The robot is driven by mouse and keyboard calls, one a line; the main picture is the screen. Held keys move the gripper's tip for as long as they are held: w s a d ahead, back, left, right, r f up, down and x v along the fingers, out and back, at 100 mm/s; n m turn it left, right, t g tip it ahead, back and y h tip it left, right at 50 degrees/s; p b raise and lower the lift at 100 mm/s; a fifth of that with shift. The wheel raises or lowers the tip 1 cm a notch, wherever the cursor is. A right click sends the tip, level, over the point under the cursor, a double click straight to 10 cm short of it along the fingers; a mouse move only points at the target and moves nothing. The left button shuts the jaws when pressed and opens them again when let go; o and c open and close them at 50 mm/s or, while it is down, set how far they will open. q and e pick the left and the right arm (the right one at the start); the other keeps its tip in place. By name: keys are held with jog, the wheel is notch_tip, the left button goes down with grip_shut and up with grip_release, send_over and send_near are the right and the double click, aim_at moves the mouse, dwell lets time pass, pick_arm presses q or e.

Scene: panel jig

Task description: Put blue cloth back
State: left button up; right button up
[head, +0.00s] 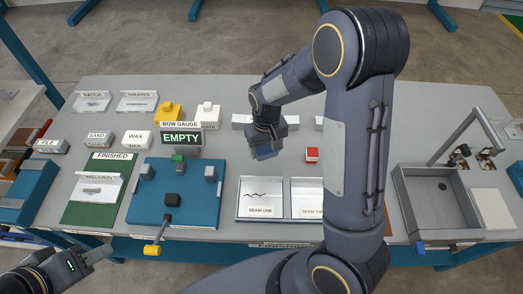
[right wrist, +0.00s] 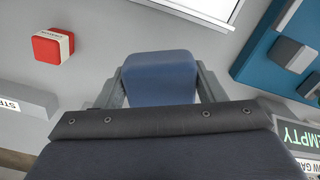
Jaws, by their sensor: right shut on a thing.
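The blue cloth, a folded blue block (right wrist: 160,78), is between the fingers of my right gripper (right wrist: 160,88) in the right wrist view. In the head view the right gripper (head: 266,145) is over the middle of the grey table, with the blue cloth (head: 265,153) below its fingers. It is left of the red block and behind the tray marked BEAM ONE. I cannot tell how high the cloth is above the table. My left gripper (head: 88,258) is low at the left, in front of the table, and its fingers are not clear.
A red block with a white band (head: 312,156) stands right of the cloth; it also shows in the right wrist view (right wrist: 52,46). White trays (head: 262,212) lie in front. A blue jig plate (head: 200,220) and EMPTY sign (head: 181,139) are left. A grey basin (head: 432,200) is right.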

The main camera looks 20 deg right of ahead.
aim_at(263, 147)
jog(key=w+f, duration=0.3)
jog(key=f, duration=0.1)
jog(key=shift+d+p, duration=0.3)
jog(key=shift+w+f, duration=0.2)
jog(key=shift+f, duration=1.55)
jog(key=shift+f, duration=0.25)
jog(key=o, duration=1)
jog(key=shift+r, duration=0.1)
jog(key=shift+c, duration=0.2)
